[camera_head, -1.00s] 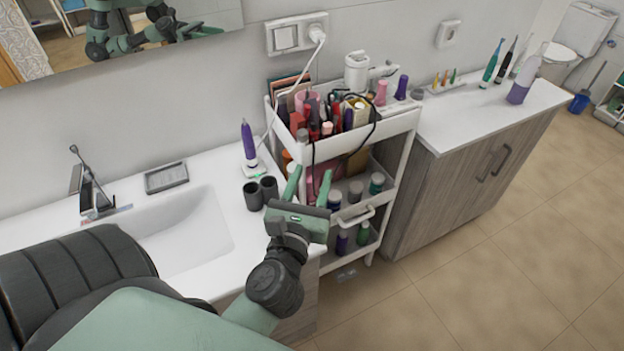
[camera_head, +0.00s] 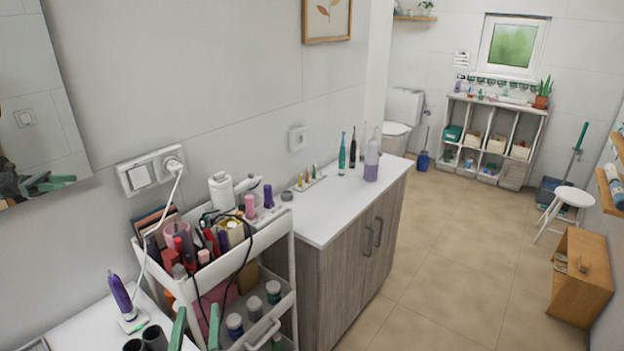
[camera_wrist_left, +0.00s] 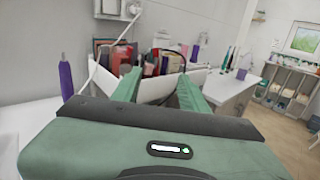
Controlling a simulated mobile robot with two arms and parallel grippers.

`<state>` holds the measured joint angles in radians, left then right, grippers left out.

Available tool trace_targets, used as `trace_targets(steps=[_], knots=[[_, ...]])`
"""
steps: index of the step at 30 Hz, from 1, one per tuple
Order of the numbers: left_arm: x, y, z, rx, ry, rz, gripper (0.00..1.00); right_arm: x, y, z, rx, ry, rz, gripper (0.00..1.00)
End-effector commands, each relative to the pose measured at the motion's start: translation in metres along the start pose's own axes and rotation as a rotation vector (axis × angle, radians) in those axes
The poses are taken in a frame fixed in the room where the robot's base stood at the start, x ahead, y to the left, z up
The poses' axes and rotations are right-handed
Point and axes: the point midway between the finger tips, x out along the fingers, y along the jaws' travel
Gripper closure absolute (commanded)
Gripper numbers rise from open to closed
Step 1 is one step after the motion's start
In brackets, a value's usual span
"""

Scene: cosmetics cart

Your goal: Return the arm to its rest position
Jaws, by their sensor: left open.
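My left gripper (camera_head: 196,330) shows only as two green fingertips at the bottom edge of the head view, in front of the cart. In the left wrist view its two green fingers (camera_wrist_left: 158,88) are apart with nothing between them. They point toward the white cosmetics cart (camera_head: 214,272), which stands just beyond them and also shows in the left wrist view (camera_wrist_left: 152,92). The rest of my left arm is out of the head view. My right gripper is in neither view.
A purple electric toothbrush (camera_head: 121,293) stands on the sink counter, beside dark cups (camera_head: 154,338). A wooden cabinet (camera_head: 335,275) with bottles on top stands right of the cart. The tiled floor (camera_head: 450,260) is open in the middle. A white stool (camera_head: 572,197) stands at the right.

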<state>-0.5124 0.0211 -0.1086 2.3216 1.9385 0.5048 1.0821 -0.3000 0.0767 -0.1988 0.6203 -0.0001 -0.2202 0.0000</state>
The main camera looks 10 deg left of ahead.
Motion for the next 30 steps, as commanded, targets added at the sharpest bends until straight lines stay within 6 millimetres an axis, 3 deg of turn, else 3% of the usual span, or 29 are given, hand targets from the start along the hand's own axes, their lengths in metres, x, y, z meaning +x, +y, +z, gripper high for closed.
trace_targets(steps=[2, 5, 7, 9, 11, 13, 15, 17, 21, 26, 27, 30], knots=[[-0.001, -0.009, 0.013, 0.077, -0.053, -0.041, 0.56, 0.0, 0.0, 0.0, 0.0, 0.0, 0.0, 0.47], [-0.009, -0.038, 0.042, 0.307, -0.196, -0.153, 0.56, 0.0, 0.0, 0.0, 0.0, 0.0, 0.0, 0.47], [-0.024, -0.071, 0.061, 0.552, -0.332, -0.266, 0.56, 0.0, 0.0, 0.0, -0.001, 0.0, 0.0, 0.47], [-0.045, -0.11, 0.065, 0.84, -0.474, -0.396, 0.56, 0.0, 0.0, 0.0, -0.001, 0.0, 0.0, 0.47], [-0.067, -0.139, 0.055, 1.093, -0.584, -0.513, 0.56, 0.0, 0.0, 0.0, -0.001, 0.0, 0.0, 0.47], [-0.091, -0.165, 0.029, 1.386, -0.696, -0.658, 0.56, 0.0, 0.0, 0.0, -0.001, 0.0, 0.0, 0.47], [-0.114, -0.176, -0.009, 1.672, -0.786, -0.814, 0.56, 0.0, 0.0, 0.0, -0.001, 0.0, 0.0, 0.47], [-0.13, -0.174, -0.044, 1.896, -0.842, -0.953, 0.56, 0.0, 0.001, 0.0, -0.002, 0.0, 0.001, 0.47], [-0.154, -0.142, -0.11, 2.273, -0.891, -1.257, 0.56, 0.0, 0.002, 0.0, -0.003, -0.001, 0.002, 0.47], [-0.169, -0.094, -0.152, 2.519, -0.868, -1.55, 0.56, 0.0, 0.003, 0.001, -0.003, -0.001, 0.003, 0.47], [-0.173, -0.082, -0.159, -2.55, 0.851, 1.612, 0.56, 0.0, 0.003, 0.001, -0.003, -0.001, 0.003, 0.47], [-0.18, -0.051, -0.172, -2.398, 0.734, 1.618, 0.56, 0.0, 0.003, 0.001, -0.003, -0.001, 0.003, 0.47]])
